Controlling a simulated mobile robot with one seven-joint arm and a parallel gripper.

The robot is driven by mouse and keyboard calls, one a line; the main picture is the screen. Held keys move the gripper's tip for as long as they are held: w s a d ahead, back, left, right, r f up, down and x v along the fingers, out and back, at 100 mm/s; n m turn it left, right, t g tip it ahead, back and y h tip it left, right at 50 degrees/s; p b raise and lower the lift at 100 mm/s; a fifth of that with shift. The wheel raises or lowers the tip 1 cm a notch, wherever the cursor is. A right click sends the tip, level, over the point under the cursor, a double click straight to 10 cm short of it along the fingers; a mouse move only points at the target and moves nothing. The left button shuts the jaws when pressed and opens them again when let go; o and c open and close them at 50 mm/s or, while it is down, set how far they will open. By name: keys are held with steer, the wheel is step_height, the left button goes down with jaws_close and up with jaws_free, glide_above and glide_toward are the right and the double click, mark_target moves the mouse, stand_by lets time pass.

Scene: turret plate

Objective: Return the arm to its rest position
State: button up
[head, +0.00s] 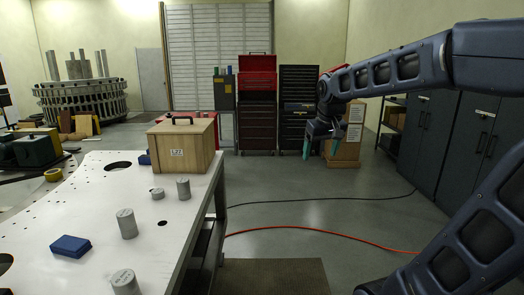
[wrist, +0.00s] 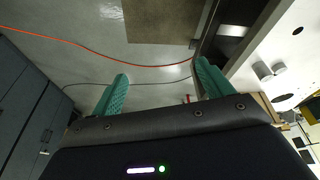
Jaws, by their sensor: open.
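My gripper (head: 322,148) hangs at the end of my raised arm, right of the table, over open floor. Its two teal fingers point down and stand apart with nothing between them. In the wrist view my gripper (wrist: 160,88) shows the same spread fingers, with grey floor and a cable behind them. The arm reaches in from the right edge of the head view, bent at the elbow.
A white plate table (head: 95,210) at the left bears a wooden box (head: 185,147), several grey cylinders (head: 127,223) and a blue block (head: 70,246). Dark cabinets (head: 430,140) stand right. A red hose (head: 320,233) crosses the floor. Tool chests (head: 257,115) stand behind.

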steer(key=s+d+f+m, duration=0.1)
steer(key=s+d+f, duration=0.2)
steer(key=s+d, duration=0.2)
steer(key=s+d+f+m+t, duration=0.1)
steer(key=s+d+f+m, duration=0.1)
steer(key=s+d+f, duration=0.2)
steer(key=s, duration=0.2)
steer(key=shift+s+d+h, duration=0.3)
steer(key=shift+s+d, duration=0.05)
steer(key=shift+s, duration=0.05)
